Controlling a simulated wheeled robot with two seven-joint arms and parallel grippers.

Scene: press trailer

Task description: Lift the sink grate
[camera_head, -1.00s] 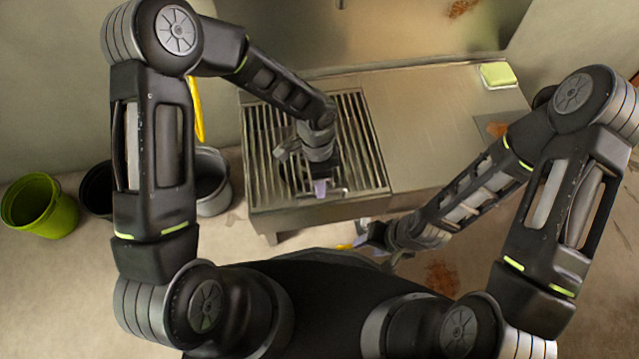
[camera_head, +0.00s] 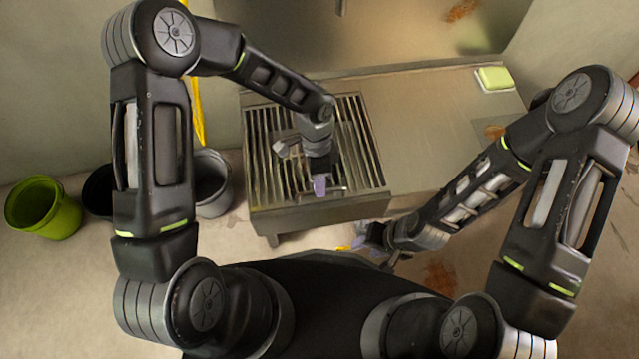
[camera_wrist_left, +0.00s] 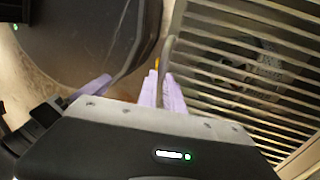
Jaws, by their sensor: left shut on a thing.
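The sink grate (camera_head: 268,150) is a metal rack of parallel bars over the sink at the left of the steel counter. It also shows at the right of the left wrist view (camera_wrist_left: 235,50). My left gripper (camera_head: 320,187) is at the grate's front edge. In the left wrist view its pale purple fingers (camera_wrist_left: 162,92) are shut on the thin metal handle of the grate. My right gripper (camera_head: 362,243) is low in front of the counter, apart from the grate. Its fingers are too small and partly hidden to judge.
The bare steel counter top (camera_head: 430,120) lies right of the grate, with a green sponge (camera_head: 494,79) at its back right. A green bucket (camera_head: 42,208), a black bucket (camera_head: 98,190) and a grey bucket (camera_head: 211,183) stand on the floor at left.

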